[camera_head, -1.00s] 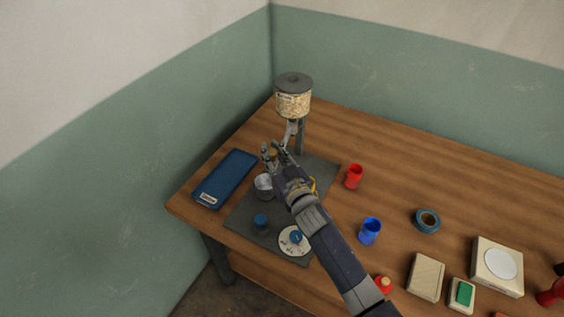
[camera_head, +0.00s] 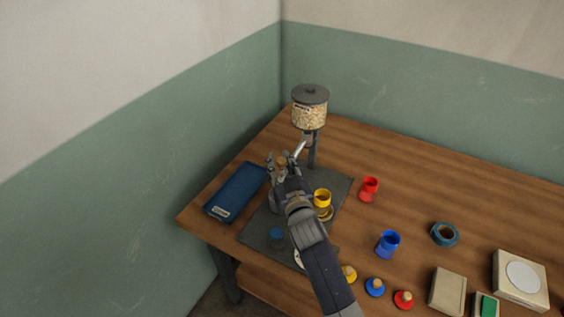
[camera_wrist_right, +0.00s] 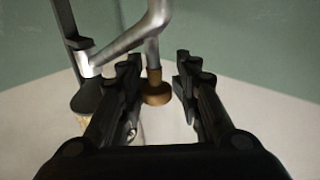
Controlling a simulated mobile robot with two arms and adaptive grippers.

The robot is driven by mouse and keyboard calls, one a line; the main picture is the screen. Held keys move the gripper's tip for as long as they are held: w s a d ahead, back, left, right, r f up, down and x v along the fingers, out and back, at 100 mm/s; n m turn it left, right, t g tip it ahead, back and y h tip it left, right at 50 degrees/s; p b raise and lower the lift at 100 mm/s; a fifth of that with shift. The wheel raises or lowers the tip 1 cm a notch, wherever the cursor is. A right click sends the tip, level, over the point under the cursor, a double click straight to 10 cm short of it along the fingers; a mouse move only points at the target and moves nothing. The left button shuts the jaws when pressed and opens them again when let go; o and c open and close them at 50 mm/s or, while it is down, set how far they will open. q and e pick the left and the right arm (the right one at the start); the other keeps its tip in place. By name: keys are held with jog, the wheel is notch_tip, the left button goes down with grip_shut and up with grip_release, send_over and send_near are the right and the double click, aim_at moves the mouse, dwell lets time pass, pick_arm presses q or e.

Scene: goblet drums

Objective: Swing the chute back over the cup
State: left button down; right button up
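The chute (camera_head: 301,147) is a grey metal tube under the hopper (camera_head: 310,108), slanting down to the left towards my right gripper (camera_head: 278,160). The right wrist view shows the chute (camera_wrist_right: 135,40) with a brown round knob (camera_wrist_right: 156,88) at the end of a short stem. My right gripper (camera_wrist_right: 158,62) is open, its fingers either side of the knob's line; contact cannot be told. The grey metal cup is mostly hidden behind my right gripper and wrist. My left gripper is out of view.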

jog(key=shift+o, duration=0.3)
jog(key=shift+a+r, duration=0.1)
jog(key=shift+r, duration=0.05)
jog(key=shift+s+d, duration=0.1)
jog(key=shift+d, duration=0.1)
jog(key=s+d, duration=0.2)
jog(key=s, duration=0.9)
jog(key=shift+s, duration=0.35)
